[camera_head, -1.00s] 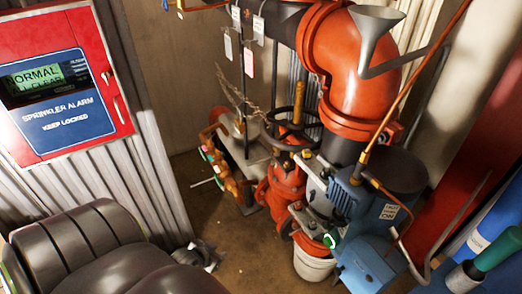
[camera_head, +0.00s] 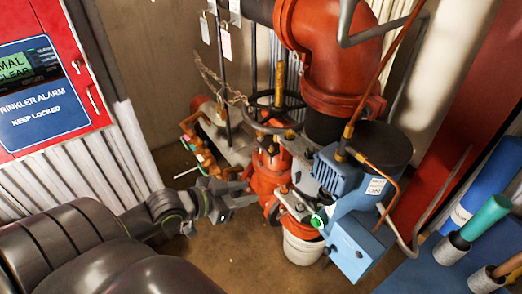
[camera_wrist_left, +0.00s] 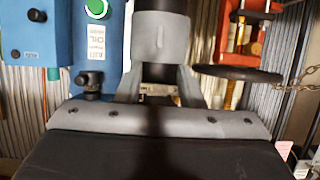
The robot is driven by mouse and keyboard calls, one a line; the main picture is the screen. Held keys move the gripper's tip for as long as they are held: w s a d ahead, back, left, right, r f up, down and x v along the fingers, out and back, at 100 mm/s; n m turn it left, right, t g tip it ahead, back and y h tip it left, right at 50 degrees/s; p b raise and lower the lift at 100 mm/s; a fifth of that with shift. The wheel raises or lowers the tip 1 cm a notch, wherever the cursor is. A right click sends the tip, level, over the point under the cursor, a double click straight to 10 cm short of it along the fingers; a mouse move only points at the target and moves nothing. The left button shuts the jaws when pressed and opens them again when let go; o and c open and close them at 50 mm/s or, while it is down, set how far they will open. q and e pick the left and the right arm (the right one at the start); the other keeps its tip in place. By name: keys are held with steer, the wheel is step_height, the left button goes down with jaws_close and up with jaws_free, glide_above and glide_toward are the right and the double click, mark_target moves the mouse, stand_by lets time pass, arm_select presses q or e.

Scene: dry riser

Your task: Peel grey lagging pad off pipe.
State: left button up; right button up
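In the left wrist view, a smooth grey wrap (camera_wrist_left: 160,40), which looks like the lagging pad, sits around a dark pipe (camera_wrist_left: 162,5). My left gripper (camera_wrist_left: 160,74) shows there with its two fingers apart, one on each side below the wrap. It looks open, and the wrap appears to be ahead of the fingertips; I cannot tell whether they touch it. In the head view my left gripper (camera_head: 222,207) is low, left of the red valve (camera_head: 268,170). I cannot clearly pick out the pad there. My right gripper is out of view.
A blue pump unit (camera_head: 350,200) with a green button stands right of the valve. A white bucket (camera_head: 302,248) is below. A black handwheel (camera_head: 278,100) and red pipe elbow (camera_head: 330,50) crowd the space above. A red alarm panel (camera_head: 45,80) is at left.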

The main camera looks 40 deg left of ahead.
arm_select(q)
steer(key=x, duration=1.7)
jaws_close()
steer(key=shift+s+f, duration=0.15)
steer(key=shift+s, duration=0.05)
steer(key=shift+s+a, duration=0.1)
steer(key=shift+s, duration=0.1)
glide_toward(294, 182)
steer(key=shift+s+a+f, duration=0.1)
steer(key=shift+s+f, duration=0.15)
steer(key=shift+f, duration=0.4)
steer(key=shift+s+a+f, duration=0.1)
steer(key=shift+s+f, duration=0.2)
steer(key=shift+f, duration=0.4)
